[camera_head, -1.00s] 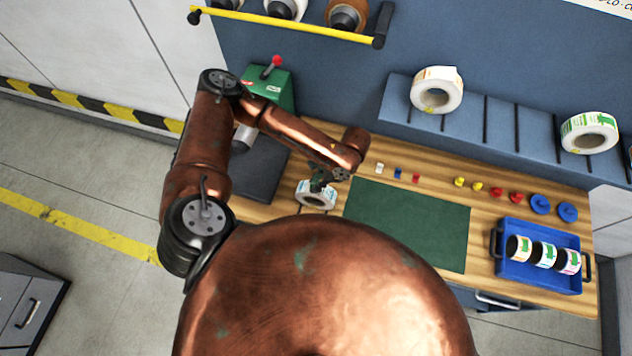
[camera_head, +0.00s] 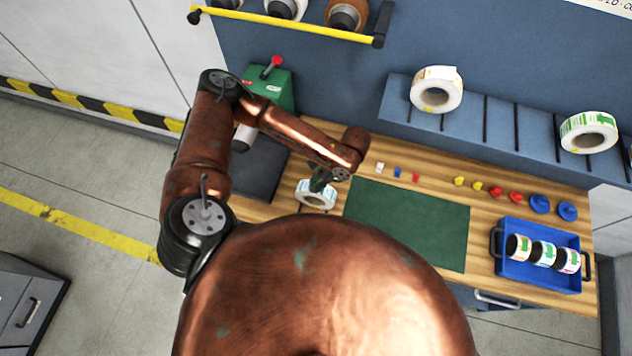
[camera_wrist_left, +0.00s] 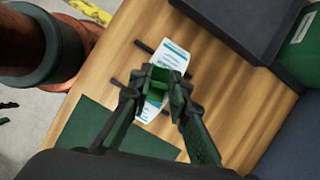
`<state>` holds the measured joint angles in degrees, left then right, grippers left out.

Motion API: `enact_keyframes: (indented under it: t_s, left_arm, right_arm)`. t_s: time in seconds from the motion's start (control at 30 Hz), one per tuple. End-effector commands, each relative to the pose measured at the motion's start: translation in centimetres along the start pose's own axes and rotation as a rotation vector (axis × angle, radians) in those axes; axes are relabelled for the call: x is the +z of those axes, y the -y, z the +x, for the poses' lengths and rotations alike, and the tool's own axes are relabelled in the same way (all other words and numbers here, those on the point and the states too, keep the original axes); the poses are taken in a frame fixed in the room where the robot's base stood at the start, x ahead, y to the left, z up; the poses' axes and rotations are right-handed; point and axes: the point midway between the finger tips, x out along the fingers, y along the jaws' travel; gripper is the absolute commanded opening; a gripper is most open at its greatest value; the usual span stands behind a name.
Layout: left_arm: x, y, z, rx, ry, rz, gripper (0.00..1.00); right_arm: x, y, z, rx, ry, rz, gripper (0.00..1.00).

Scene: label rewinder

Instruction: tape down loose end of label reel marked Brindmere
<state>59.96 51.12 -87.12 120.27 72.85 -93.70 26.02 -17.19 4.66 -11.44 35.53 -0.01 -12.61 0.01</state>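A white label reel with blue print (camera_head: 303,193) is at the left of the wooden bench, left of the green mat. It also shows in the left wrist view (camera_wrist_left: 177,56), beside two short dark bars. Its name and loose end cannot be made out. My left gripper (camera_head: 319,181) is right at the reel and covers part of it. In the left wrist view its fingers (camera_wrist_left: 166,85) stand apart over the reel's middle; whether they press on it cannot be told. My right gripper is not in view.
A green mat (camera_head: 410,222) lies mid-bench, with several small coloured pieces behind it. A blue tray (camera_head: 540,276) holding 3 reels is at the right. Two reels (camera_head: 436,89) (camera_head: 589,132) rest on the rear shelf. A green machine with a red-knobbed lever (camera_head: 270,85) stands behind my left forearm.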

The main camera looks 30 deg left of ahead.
Motion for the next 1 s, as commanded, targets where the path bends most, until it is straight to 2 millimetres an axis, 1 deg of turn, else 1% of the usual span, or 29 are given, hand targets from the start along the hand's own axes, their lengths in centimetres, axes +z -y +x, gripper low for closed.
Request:
enact_keyframes:
  t_s: [0.03, 0.2, 0.3, 0.53, 0.63, 0.77, 1.0]
  left_arm:
    - [0.0, -0.1, 0.1, 0.002, 0.001, 0.0, 0.2]
    - [0.0, -0.1, 0.1, 0.002, 0.001, 0.0, 0.32]
    - [0.0, -0.1, 0.1, 0.002, 0.001, 0.0, 0.37]
    - [0.0, 0.0, 0.1, 0.001, 0.0, 0.0, 0.37]
    - [0.0, 0.0, -0.4, 0.001, -0.001, 0.0, 0.37]
    - [-0.1, 0.0, -2.0, 0.0, -0.002, 0.0, 0.37]
    - [-0.1, 0.0, -7.0, -0.001, -0.002, 0.0, 0.37]
  right_arm:
    - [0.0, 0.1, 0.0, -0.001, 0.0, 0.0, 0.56]
    - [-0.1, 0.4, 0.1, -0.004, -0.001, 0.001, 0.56]
    - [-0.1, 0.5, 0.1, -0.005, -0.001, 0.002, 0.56]
    - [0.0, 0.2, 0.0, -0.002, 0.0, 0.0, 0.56]
    - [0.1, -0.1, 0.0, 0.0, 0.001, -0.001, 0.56]
    - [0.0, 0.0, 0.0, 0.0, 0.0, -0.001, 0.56]
    - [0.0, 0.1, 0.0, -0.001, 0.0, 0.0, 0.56]
